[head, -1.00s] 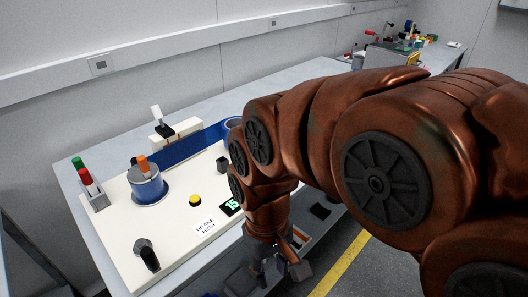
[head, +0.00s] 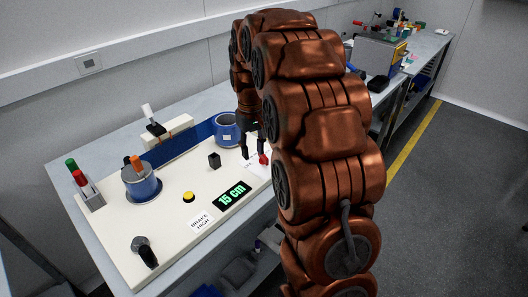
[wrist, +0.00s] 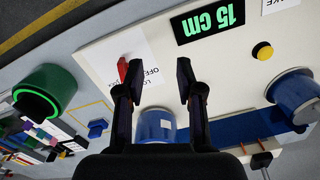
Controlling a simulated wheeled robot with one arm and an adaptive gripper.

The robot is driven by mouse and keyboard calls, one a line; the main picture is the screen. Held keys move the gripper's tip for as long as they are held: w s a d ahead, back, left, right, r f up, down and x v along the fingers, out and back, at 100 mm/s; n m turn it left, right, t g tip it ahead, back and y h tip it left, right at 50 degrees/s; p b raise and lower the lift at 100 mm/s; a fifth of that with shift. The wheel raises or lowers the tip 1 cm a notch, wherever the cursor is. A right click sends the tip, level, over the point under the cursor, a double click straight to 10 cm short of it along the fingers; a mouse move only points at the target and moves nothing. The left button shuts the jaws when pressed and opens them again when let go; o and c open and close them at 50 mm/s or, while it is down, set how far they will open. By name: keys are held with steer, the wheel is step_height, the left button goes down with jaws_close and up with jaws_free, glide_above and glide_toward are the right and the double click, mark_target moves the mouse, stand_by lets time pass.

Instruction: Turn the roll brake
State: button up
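A cream panel (head: 180,222) carries a black knob on a grey base (head: 146,252) at its front left, near a "BRAKE HIGH" card (head: 201,222). No part is plainly marked as the roll brake itself. A blue roll with an orange piece on top (head: 142,182) stands at left, and a second blue roll (head: 228,129) stands at the back right. My gripper (head: 254,150) points down over the panel's right end, near a white printed sheet (wrist: 140,50) and a small red part (wrist: 123,69). Its fingers are apart and empty in the wrist view (wrist: 154,84).
A green "15 cm" display (head: 232,195), a yellow button (head: 188,197) and a small black block (head: 214,160) sit on the panel. Red and green markers (head: 76,172) stand in a holder at left. A cluttered bench (head: 420,48) is behind right.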

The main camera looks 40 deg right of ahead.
glide_above(264, 155)
step_height(264, 155, down, 2)
steer(key=shift+f+p, duration=0.25)
steer(key=shift+p, duration=0.2)
steer(key=shift+f+p, duration=1.3)
steer(key=shift+f, duration=2.6)
jaws_close()
